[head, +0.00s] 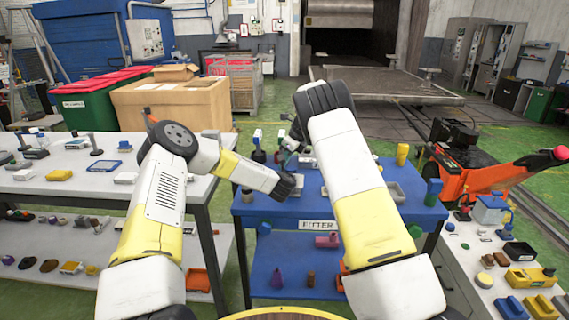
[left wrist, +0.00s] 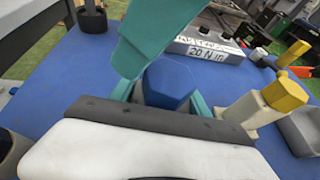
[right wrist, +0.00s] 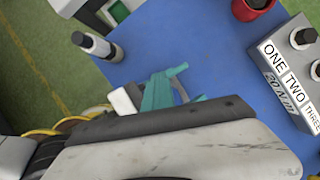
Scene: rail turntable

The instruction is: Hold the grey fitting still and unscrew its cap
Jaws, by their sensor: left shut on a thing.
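In the left wrist view a blue six-sided cap (left wrist: 168,84) stands between the teal fingers of my left gripper (left wrist: 163,98). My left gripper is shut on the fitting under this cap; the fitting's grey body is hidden. A large teal piece crosses the view just above the cap. In the right wrist view the teal fingers of my right gripper (right wrist: 166,90) are over the blue table, near a small white piece at their left. I cannot tell whether they are open or shut, or touch the cap. In the head view my right arm hides much of this area.
The blue table (head: 260,208) carries a pale piece with a yellow six-sided end (left wrist: 285,92), a grey block with number labels (right wrist: 290,75), a red cup (right wrist: 252,8) and a white-and-black cylinder (right wrist: 97,46). A white table (head: 95,190) stands at the left.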

